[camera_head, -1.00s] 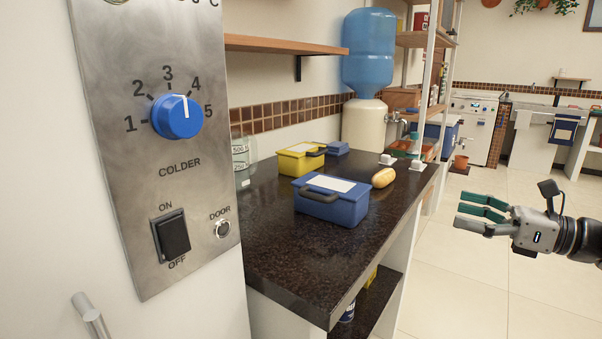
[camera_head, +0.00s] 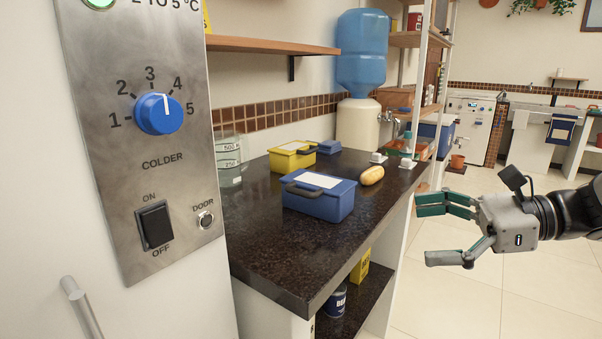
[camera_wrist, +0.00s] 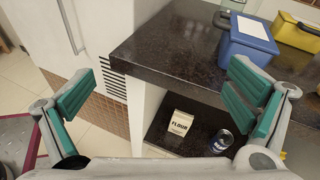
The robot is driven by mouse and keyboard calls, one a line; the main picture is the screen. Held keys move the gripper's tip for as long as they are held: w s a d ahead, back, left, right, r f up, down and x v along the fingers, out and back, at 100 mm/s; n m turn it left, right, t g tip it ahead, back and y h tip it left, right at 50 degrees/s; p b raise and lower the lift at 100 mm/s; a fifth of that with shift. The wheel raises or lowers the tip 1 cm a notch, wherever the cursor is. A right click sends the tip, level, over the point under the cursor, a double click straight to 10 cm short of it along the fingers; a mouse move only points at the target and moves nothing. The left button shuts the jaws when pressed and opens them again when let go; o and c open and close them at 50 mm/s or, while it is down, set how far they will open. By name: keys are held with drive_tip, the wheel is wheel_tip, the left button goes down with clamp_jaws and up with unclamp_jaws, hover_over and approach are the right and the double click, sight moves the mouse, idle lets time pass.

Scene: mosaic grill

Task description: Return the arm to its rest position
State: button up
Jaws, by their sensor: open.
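My gripper (camera_head: 447,229) is open and empty at the right of the head view, in the air over the floor to the right of the dark counter (camera_head: 265,248). Its green-padded fingers point left, toward the counter. Nothing is held.
A blue box (camera_head: 320,197), a yellow box (camera_head: 292,156) and a bread roll (camera_head: 372,175) are on the counter. A control panel (camera_head: 140,130) with a blue knob stands at left. A flour bag (camera_wrist: 181,123) and a can (camera_wrist: 221,141) are on the lower shelf.

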drive_tip(key=s+a+f+n+g+h, duration=0.1)
drive_tip(key=s+a+n+g+h, duration=0.3)
drive_tip(key=s, duration=0.4)
drive_tip(key=s+a+f+n+g+h, duration=0.1)
drive_tip(key=s+a+f+n+h, duration=0.15)
drive_tip(key=s+n, duration=0.45)
drive_tip(key=s+d+f+n+t+h, duration=0.1)
drive_tip(key=s+d+f+n+h, duration=0.1)
drive_tip(key=s+d+n+h, duration=0.25)
drive_tip(key=s+d+f+n+t+h, duration=0.1)
drive_tip(key=s+d+f+n+h, duration=0.1)
drive_tip(key=s+n+h, duration=0.4)
wheel_tip(320, 180, up, 23)
drive_tip(key=s+m+t+y+p, duration=0.1)
drive_tip(key=t+y+p, duration=0.1)
drive_tip(key=p, duration=1.9)
drive_tip(key=shift+r+t+y, duration=0.15)
drive_tip(key=shift+t+y, duration=0.15)
drive_tip(key=shift+t, duration=0.2)
drive_tip(key=shift+m, duration=0.25)
